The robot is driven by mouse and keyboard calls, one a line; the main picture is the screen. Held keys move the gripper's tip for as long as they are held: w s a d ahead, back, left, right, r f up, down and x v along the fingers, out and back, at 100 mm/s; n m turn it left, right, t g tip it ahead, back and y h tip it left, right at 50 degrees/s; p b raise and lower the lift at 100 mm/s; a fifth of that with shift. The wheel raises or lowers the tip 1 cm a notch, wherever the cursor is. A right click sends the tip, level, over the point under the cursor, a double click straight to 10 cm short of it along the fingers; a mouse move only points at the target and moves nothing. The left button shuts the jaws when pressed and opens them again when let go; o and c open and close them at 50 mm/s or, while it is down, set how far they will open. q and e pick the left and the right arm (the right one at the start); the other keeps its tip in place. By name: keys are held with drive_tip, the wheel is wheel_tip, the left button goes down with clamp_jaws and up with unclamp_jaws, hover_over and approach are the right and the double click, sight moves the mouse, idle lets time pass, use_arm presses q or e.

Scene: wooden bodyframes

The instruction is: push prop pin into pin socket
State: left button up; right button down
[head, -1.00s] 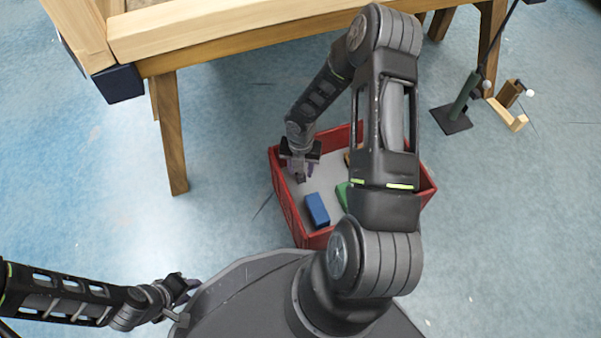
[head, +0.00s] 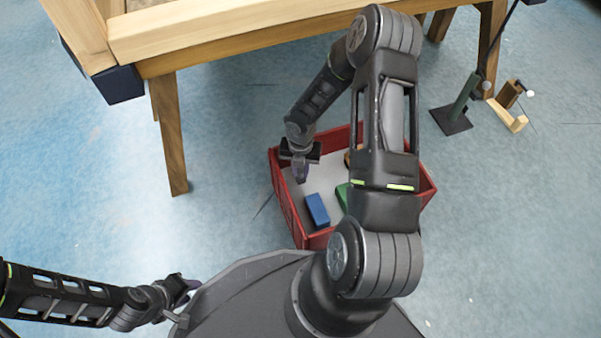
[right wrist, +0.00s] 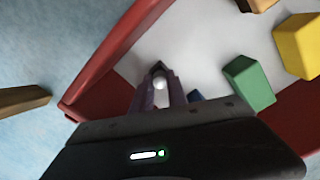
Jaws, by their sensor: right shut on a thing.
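My right gripper (head: 302,178) points down inside the red crate (head: 289,205), near its left wall. In the right wrist view its fingertips (right wrist: 159,80) are shut on a small pale, round-ended piece, which looks like the prop pin (right wrist: 160,83). Most of that piece is hidden between the fingers. My left gripper (head: 186,292) is at the lower left, beside my base, away from the crate; its finger gap is too small to make out. I cannot pick out the pin socket for certain in either view.
The crate holds a blue block (head: 317,209), a green block (right wrist: 249,83) and a yellow block (right wrist: 298,45). A wooden bench (head: 230,35) stands behind. A dark green post on a base (head: 451,120) and a wooden bracket (head: 508,117) stand at right. The floor at left is clear.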

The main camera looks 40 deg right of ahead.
drive_tip(key=shift+r+p, duration=0.7)
idle(0.6)
drive_tip(key=shift+r+p, duration=1.8)
drive_tip(key=shift+p, duration=0.05)
